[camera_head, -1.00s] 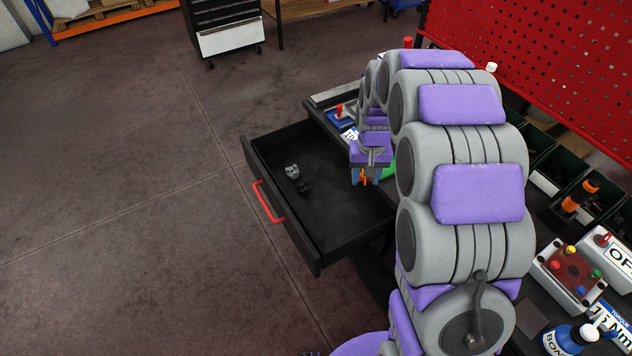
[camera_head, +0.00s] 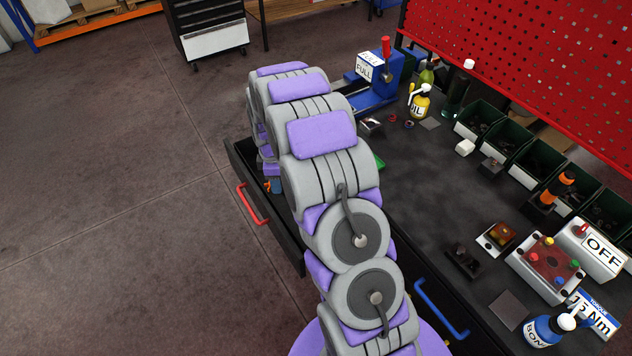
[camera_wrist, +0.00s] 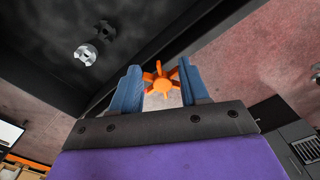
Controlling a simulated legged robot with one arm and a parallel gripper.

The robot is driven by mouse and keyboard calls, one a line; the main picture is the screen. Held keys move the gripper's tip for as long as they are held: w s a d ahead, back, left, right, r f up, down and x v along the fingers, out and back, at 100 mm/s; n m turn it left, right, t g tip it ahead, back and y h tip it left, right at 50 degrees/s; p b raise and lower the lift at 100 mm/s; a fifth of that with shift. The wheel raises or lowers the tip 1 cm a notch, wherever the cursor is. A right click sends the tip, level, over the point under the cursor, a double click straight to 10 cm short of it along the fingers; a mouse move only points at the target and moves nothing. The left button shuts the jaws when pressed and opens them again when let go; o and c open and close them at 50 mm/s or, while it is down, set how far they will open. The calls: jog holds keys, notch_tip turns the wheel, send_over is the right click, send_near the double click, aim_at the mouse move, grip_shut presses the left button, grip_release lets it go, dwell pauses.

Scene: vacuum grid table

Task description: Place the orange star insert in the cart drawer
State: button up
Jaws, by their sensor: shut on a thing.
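The orange star insert (camera_wrist: 161,80) shows in the wrist view between the two blue fingers of my gripper (camera_wrist: 160,88), which is shut on it. In the head view my gripper (camera_head: 273,185) is mostly hidden behind my arm, and the star cannot be made out. The cart drawer (camera_head: 287,236) is pulled open, with a red handle on its front; my arm covers most of its inside. In the wrist view the dark drawer (camera_wrist: 40,60) fills the upper left, and the star appears against the floor just outside its edge.
A grey notched part (camera_wrist: 86,55) and a darker part (camera_wrist: 106,30) lie in the drawer. On the tabletop stand a blue vise (camera_head: 375,85), a yellow oil bottle (camera_head: 419,104), green bins (camera_head: 480,122) and a control box (camera_head: 548,262). A blue handle (camera_head: 440,308) juts at the front.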

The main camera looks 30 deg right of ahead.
jog(key=d+f+n, duration=0.9)
jog(key=f+n, duration=0.1)
jog(key=n, duration=0.2)
notch_tip(320, 180, down, 10)
jog(key=shift+w+f+b, duration=0.1)
jog(key=shift+b, duration=0.4)
jog(key=o, duration=1.1)
